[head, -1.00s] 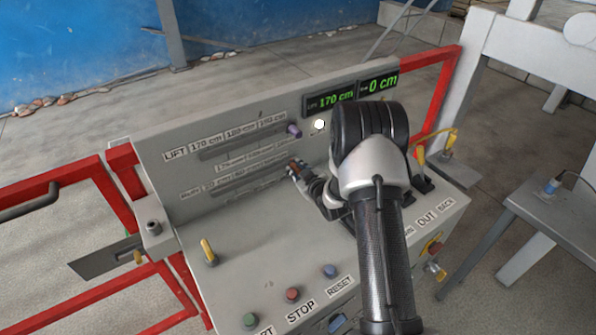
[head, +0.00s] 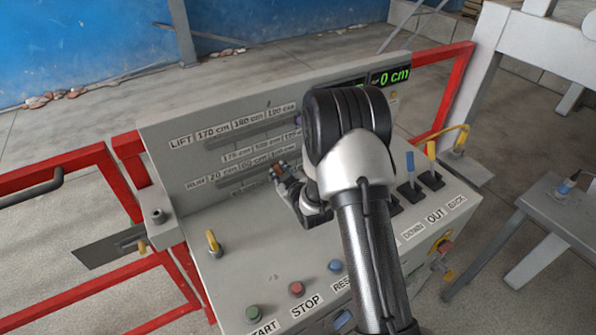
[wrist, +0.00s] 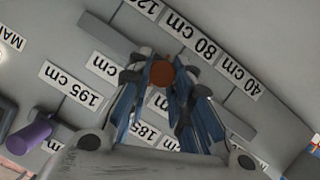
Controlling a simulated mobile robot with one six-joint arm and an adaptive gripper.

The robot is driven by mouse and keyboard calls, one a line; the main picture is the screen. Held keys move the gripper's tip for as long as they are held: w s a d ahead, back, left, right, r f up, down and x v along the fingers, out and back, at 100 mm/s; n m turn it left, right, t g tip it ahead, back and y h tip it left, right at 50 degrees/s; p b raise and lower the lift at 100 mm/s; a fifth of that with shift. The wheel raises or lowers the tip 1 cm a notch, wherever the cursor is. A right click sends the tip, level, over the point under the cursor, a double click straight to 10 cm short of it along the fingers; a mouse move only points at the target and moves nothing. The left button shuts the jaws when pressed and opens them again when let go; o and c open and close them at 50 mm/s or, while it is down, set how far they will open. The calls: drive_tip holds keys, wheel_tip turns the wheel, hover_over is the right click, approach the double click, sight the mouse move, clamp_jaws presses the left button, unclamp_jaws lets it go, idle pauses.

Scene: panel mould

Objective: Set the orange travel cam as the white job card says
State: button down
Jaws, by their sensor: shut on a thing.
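The orange travel cam (wrist: 161,73) shows as a round orange-brown end between my fingertips in the wrist view. My gripper (wrist: 160,85) is shut on it, with blue-lined fingers on either side. In the head view my gripper (head: 279,172) is at the lower slot (head: 232,175) of the sloped panel, the RUN scale. Labels 40 cm (wrist: 240,78) and 80 cm (wrist: 200,45) lie beside that slot in the wrist view; the exact mark under the cam cannot be told. The white job card cannot be made out.
A purple knob (wrist: 32,132) sits on the upper LIFT scale. The display (head: 390,77) reads 0 cm; the one beside it is mostly hidden by my arm. Levers (head: 431,160), a yellow toggle (head: 213,242) and push-buttons (head: 297,289) stand on the desk. Red rails flank it.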

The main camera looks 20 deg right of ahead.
drive_tip(key=shift+s+a, duration=0.1)
drive_tip(key=shift+a, duration=0.65)
drive_tip(key=shift+d, duration=0.1)
drive_tip(key=c, duration=1.4)
unclamp_jaws()
drive_tip(key=shift+c, duration=0.2)
drive_tip(key=shift+s, duration=0.1)
drive_tip(key=v, duration=1.2)
